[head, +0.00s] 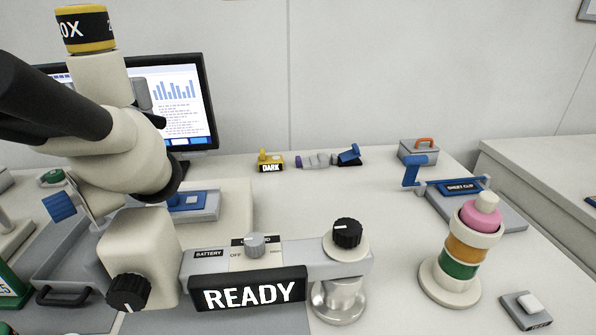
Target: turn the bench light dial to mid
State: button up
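A small grey knob (255,244) sits on top of a light grey bar in the foreground. The text "OFF" shows to its left, and partly hidden or blurred lettering shows behind it and to its right. I cannot read its setting or tell for certain that it is the bench light dial. A black knob with a white line (347,233) stands at the bar's right end. Another black knob (128,292) is on the beige block at left. A small yellow piece marked "DARK" (270,161) stands at the back. My gripper is not in view.
A black "READY" sign (248,294) fronts the bar. Beige and black tubes with a yellow band (86,28) block the upper left, partly covering a monitor (180,100). A ringed stack (462,252) and a blue-handled fixture (460,188) stand right. The middle back bench is mostly clear.

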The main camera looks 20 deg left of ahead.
aim_at(255, 243)
jog(key=u, duration=1.2)
